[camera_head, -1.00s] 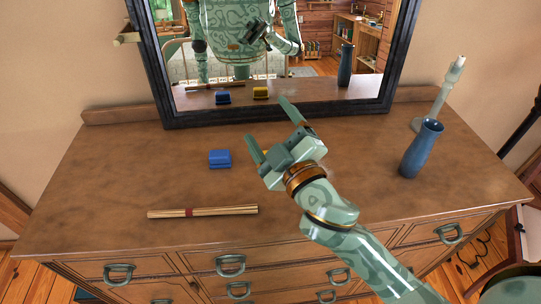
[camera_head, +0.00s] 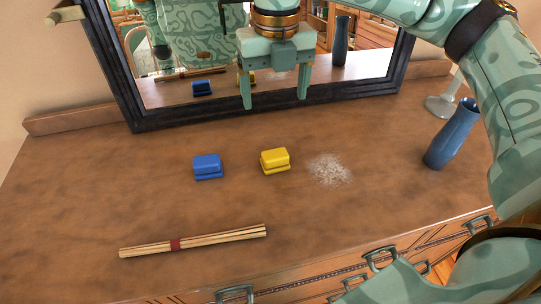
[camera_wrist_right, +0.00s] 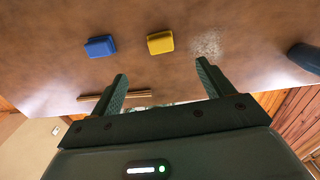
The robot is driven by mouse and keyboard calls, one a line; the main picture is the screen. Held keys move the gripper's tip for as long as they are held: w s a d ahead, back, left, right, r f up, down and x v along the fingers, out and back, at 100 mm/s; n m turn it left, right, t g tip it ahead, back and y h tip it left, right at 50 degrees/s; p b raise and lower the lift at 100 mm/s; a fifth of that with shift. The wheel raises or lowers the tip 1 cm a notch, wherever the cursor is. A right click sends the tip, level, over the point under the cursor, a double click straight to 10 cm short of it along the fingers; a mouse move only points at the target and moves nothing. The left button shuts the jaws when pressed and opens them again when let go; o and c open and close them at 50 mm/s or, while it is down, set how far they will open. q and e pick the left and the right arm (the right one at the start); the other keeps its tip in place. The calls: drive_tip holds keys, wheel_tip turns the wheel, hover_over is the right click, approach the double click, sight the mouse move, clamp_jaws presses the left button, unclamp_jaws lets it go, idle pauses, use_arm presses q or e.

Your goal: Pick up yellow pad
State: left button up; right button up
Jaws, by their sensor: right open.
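The yellow pad (camera_head: 275,161) lies on the dresser top, right of a blue pad (camera_head: 208,167). It also shows in the right wrist view (camera_wrist_right: 160,43), beyond the fingers and apart from them. My right gripper (camera_head: 274,103) is open and empty, fingers pointing down, above the dresser and in front of the mirror in the head view. Its two fingers also show in the right wrist view (camera_wrist_right: 162,78), with the yellow pad lying between their directions. My left gripper is not in view.
A pale powdery patch (camera_head: 329,169) lies right of the yellow pad. A tied bundle of sticks (camera_head: 194,241) lies in front. A blue vase (camera_head: 453,134) and a candlestick (camera_head: 443,104) stand at right. The framed mirror (camera_head: 113,74) stands behind.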

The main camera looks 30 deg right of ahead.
drive_tip(key=b, duration=0.3)
hover_over(275, 154)
drive_tip(key=w, duration=0.1)
drive_tip(key=f, duration=1)
drive_tip(key=shift+d+f, duration=0.2)
drive_tip(key=shift+d, duration=0.05)
drive_tip(key=f+b, duration=0.1)
drive_tip(key=f, duration=0.1)
drive_tip(key=s+f, duration=0.1)
drive_tip(key=f, duration=0.1)
drive_tip(key=shift+a+f+b, duration=0.2)
drive_tip(key=shift+f+b, duration=0.15)
drive_tip(key=shift+f, duration=0.45)
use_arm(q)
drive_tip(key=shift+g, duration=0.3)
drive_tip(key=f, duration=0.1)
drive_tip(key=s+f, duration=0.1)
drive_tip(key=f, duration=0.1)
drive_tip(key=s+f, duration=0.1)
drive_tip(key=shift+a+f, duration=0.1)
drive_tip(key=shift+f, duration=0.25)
use_arm(e)
drive_tip(key=shift+r, duration=0.1)
drive_tip(key=c, duration=1.1)
